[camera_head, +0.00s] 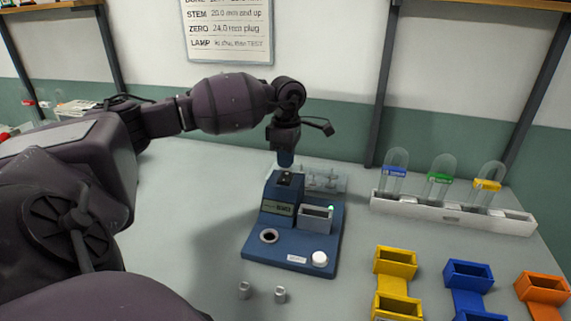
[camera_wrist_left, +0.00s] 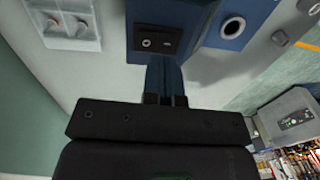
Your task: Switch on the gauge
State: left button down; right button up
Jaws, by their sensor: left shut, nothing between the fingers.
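The gauge is a blue bench unit (camera_head: 254,243) with a small display (camera_head: 278,208), a grey box-shaped holder (camera_head: 315,220), a round socket (camera_head: 269,236) and a white knob (camera_head: 320,258). A black rocker switch panel (camera_head: 284,178) is on top of its raised rear block; it also shows in the left wrist view (camera_wrist_left: 157,41). My left gripper (camera_head: 286,162) is shut and empty, pointing down just above this panel. In the left wrist view its fingertips (camera_wrist_left: 165,75) reach the panel's near edge; I cannot tell whether they touch. My right gripper is out of view.
A white rack (camera_head: 450,213) with three capped domes is at the right. Yellow (camera_head: 396,262), blue (camera_head: 468,275) and orange (camera_head: 541,289) bins are front right.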

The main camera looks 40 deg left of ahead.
pick_arm(q)
notch_tip(320, 180, up, 6)
notch_tip(320, 180, up, 5)
send_over(285, 178)
jog(key=shift+s+d, duration=0.2)
jog(key=shift+s, duration=0.15)
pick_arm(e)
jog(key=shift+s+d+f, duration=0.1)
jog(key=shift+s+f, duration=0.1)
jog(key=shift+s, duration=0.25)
